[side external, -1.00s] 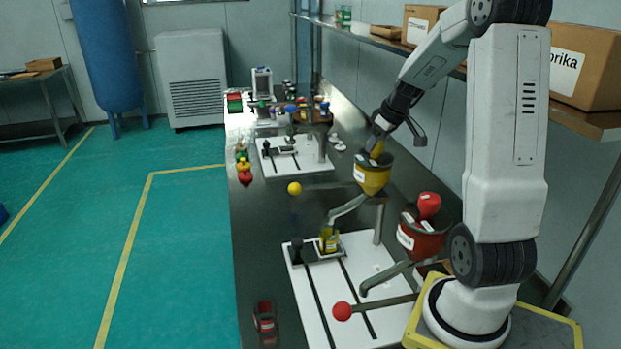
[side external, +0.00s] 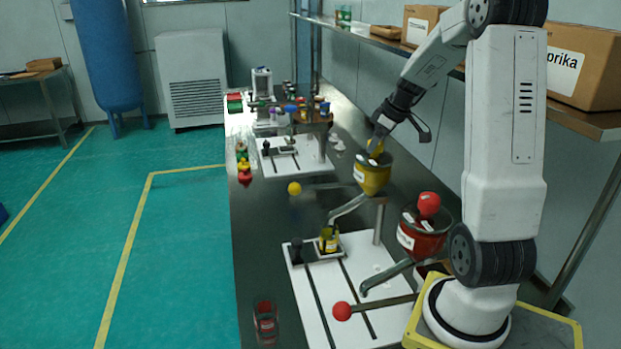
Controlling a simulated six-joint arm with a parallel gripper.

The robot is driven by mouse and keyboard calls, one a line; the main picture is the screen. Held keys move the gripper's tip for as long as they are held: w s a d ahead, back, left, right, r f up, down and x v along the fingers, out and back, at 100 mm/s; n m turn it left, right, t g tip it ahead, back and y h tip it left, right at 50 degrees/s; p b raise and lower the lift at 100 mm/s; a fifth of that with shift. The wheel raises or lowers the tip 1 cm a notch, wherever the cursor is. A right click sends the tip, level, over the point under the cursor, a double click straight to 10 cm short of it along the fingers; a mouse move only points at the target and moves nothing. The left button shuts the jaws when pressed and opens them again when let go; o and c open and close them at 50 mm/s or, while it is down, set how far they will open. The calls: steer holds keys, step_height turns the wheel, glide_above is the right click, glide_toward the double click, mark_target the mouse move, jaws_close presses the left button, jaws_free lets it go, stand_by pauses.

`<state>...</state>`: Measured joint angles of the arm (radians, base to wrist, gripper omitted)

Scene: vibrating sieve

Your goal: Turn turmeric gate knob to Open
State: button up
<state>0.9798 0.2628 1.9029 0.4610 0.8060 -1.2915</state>
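The yellow hopper (side external: 372,179) stands on a post above the near white board. A round yellow knob (side external: 294,188) sits to its left, at the end of a thin dark lever. A small yellow piece (side external: 376,147) shows at the hopper's mouth, right under my gripper (side external: 377,138). My gripper points down over the hopper, well apart from the round yellow knob. A jar with yellow contents (side external: 329,240) stands on the board below the spout.
A red hopper (side external: 424,238) with a red piece on top stands nearer, with a red lever knob (side external: 342,311). A red jar (side external: 265,322) is at the table's near left. More jars and a second white board (side external: 290,168) are farther back.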

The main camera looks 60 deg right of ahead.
steer(key=shift+o, duration=0.7)
steer(key=v, duration=0.7)
steer(key=shift+s+r, duration=0.2)
steer(key=shift+r, duration=0.15)
